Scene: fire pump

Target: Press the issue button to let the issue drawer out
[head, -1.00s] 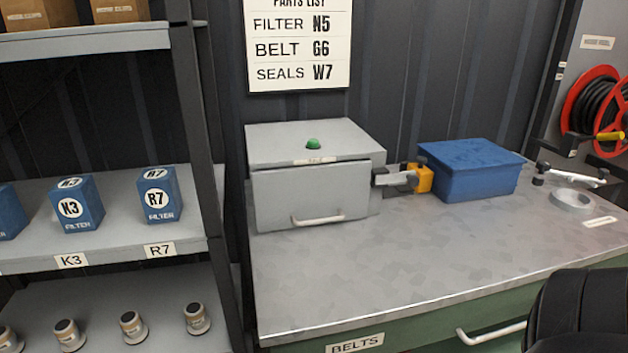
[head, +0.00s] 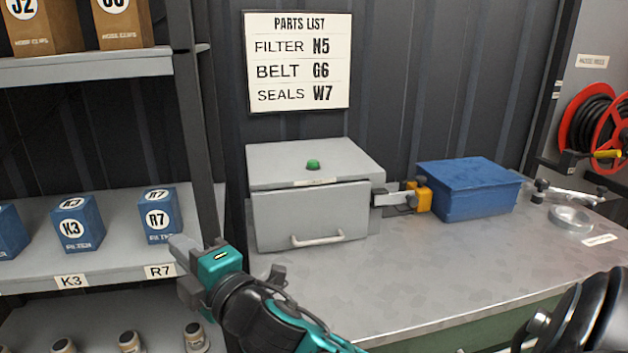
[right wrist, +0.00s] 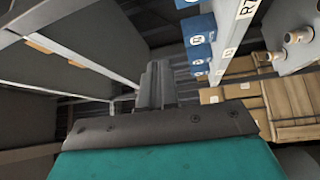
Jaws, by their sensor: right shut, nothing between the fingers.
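The issue button is a green dome (head: 313,164) on top of a grey metal box (head: 350,160) on the workbench. A small label (head: 315,182) below it is too small to read. The issue drawer (head: 312,215), with a pale bar handle (head: 317,239), is in the box's front and looks closed. My right gripper (head: 184,250) is shut and empty. It is left of the box and lower in the picture, in front of the shelf edge, apart from the button. The right wrist view shows its fingers together (right wrist: 153,84). My left gripper is not in view.
A shelf rack (head: 110,277) with blue filter boxes (head: 76,224) stands at left. On the workbench (head: 420,262), a yellow-and-grey fixture (head: 420,197) and a blue bin (head: 468,188) stand right of the box. The bench front is mostly clear. A parts list (head: 298,62) hangs above.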

